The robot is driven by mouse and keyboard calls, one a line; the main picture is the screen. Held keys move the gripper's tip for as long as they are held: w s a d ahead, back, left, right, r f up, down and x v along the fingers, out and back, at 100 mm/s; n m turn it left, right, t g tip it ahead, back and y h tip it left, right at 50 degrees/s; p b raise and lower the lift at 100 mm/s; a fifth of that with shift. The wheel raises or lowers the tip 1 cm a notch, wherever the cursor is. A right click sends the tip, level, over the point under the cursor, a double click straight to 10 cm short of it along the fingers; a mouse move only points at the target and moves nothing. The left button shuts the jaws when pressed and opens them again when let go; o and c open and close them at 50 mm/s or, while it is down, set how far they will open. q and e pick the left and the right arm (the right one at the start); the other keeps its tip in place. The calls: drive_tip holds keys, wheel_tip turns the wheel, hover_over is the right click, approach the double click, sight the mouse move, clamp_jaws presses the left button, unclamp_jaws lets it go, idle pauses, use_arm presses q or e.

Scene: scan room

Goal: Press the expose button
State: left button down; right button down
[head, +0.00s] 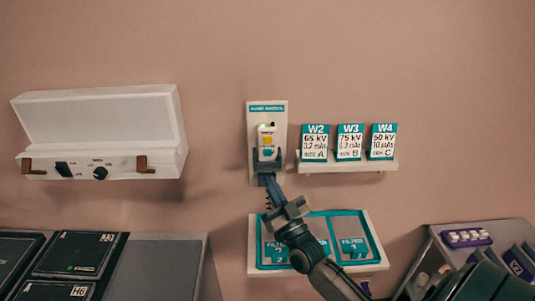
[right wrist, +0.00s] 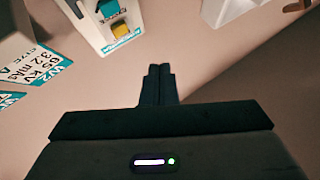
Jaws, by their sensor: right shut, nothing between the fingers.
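A pale hand switch (head: 268,129) hangs in a dark holder on a white wall panel with a teal label. It has a yellow button (head: 267,141) above a teal button (head: 267,153); I cannot read which is the expose button. In the right wrist view, turned over, the yellow button (right wrist: 121,29) and teal button (right wrist: 109,8) show at the upper left. My right gripper (head: 267,179) is shut and empty, just below the switch in the head view. Its fingertips (right wrist: 158,70) appear apart from the buttons. My left gripper is not in view.
A small shelf (head: 350,167) with cards W2, W3 and W4 is right of the switch. A white wall box (head: 100,120) is at the left. A teal-edged filter tray (head: 375,238) lies below, behind my arm. A grey rack (head: 437,240) stands lower right.

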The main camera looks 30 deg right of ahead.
sight(270, 163)
drive_tip(key=shift+w, duration=0.1)
drive_tip(key=shift+w+d+b, duration=0.45)
drive_tip(key=shift+w+d, duration=0.3)
drive_tip(key=shift+w, duration=0.5)
drive_tip(key=shift+w+d+b, duration=0.5)
drive_tip(key=shift+w+d, duration=0.3)
drive_tip(key=shift+w, duration=0.4)
drive_tip(key=shift+w+d+b, duration=0.45)
drive_tip(key=shift+w+d, duration=0.3)
drive_tip(key=shift+w, duration=0.5)
drive_tip(key=shift+w+d, duration=0.2)
drive_tip(key=shift+w, duration=0.15)
drive_tip(key=shift+w+d, duration=0.25)
drive_tip(key=shift+w, duration=0.1)
drive_tip(key=shift+s+a+p, duration=0.35)
drive_tip(key=shift+s+a, duration=0.15)
drive_tip(key=shift+s, duration=0.25)
